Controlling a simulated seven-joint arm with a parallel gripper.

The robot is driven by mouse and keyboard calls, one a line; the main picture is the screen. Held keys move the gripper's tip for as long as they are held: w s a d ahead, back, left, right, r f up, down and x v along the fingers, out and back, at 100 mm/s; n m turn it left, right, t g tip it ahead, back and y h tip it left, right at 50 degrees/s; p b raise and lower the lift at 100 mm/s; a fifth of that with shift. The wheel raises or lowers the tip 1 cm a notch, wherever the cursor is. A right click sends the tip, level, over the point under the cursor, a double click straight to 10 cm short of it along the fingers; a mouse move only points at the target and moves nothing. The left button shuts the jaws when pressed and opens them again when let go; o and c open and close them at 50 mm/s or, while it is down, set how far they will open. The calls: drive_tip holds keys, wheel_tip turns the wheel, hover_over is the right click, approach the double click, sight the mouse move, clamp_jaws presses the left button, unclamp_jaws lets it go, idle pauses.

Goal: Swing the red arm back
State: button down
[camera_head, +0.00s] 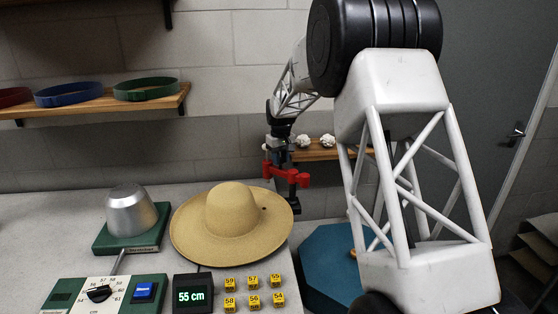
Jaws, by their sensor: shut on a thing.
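The red arm (285,176) shows as a short red bar just right of and above the straw hat (233,206). My gripper (282,157) comes down from above and is shut on the red arm. The fingertips are small and dark here, so the exact grip is hard to make out. A dark piece hangs below the red arm's right end, close to the hat's brim.
A metal block (131,212) stands on a green base at left. In front are a dial panel (105,294), a display (193,296) reading 55 cm and several yellow number blocks (254,281). A blue octagonal top (330,262) lies right of the counter. Shelves hold coloured bands (146,89).

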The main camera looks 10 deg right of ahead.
drive_tip(key=shift+w+d+m, duration=0.25)
drive_tip(key=shift+m, duration=0.45)
drive_tip(key=c, duration=0.8)
unclamp_jaws()
drive_tip(key=shift+c, duration=0.2)
